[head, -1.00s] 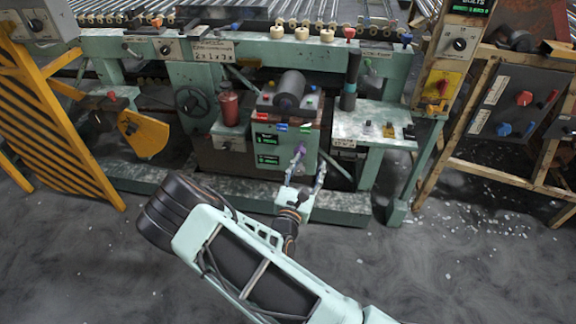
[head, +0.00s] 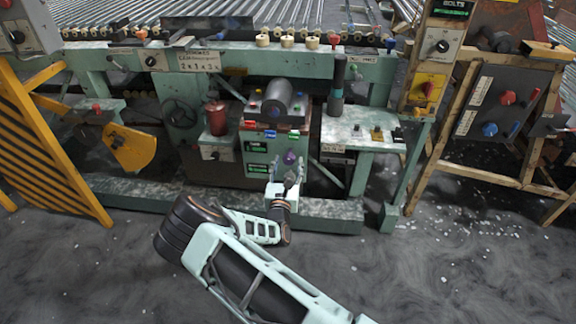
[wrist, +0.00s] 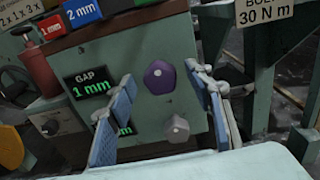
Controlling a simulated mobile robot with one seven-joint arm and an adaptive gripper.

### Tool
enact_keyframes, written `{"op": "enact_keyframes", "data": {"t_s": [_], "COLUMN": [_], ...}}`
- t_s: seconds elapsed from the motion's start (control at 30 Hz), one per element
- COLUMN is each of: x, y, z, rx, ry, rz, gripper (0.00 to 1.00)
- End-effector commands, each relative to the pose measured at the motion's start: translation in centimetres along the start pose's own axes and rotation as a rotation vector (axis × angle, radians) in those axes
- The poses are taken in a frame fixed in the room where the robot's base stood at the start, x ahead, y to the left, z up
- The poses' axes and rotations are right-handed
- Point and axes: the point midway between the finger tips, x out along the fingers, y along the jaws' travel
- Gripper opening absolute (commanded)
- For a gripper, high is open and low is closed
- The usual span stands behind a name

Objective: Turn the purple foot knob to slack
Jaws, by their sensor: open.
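The purple foot knob (wrist: 159,77) is a faceted knob on the front panel of the green machine cabinet. It also shows in the head view (head: 290,157). A grey knob (wrist: 177,129) sits just below it. My gripper (wrist: 162,96) is open, with its blue-padded fingers apart to the left and right of the purple knob in the wrist view, and nothing between them in its hold. In the head view my gripper (head: 284,180) is in front of the cabinet's lower panel, below the purple knob. Whether a finger touches the panel cannot be told.
A green display reading GAP 1 mm (wrist: 90,82) is left of the knob, with a second display partly hidden by the left finger. Red, blue and green blocks (head: 270,133) line the cabinet's top edge. A red canister (head: 216,118) stands to the left. A green side table (head: 355,130) stands right.

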Motion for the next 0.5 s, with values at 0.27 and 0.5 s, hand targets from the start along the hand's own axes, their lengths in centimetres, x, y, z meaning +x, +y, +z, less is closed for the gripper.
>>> {"op": "enact_keyframes", "data": {"t_s": [0.27, 0.5], "x": [0.35, 0.33], "y": [0.03, 0.01], "z": [0.03, 0.04], "rx": [0.000, 0.000], "ry": [0.000, 0.000], "rz": [0.000, 0.000], "gripper": [0.48, 0.27]}}
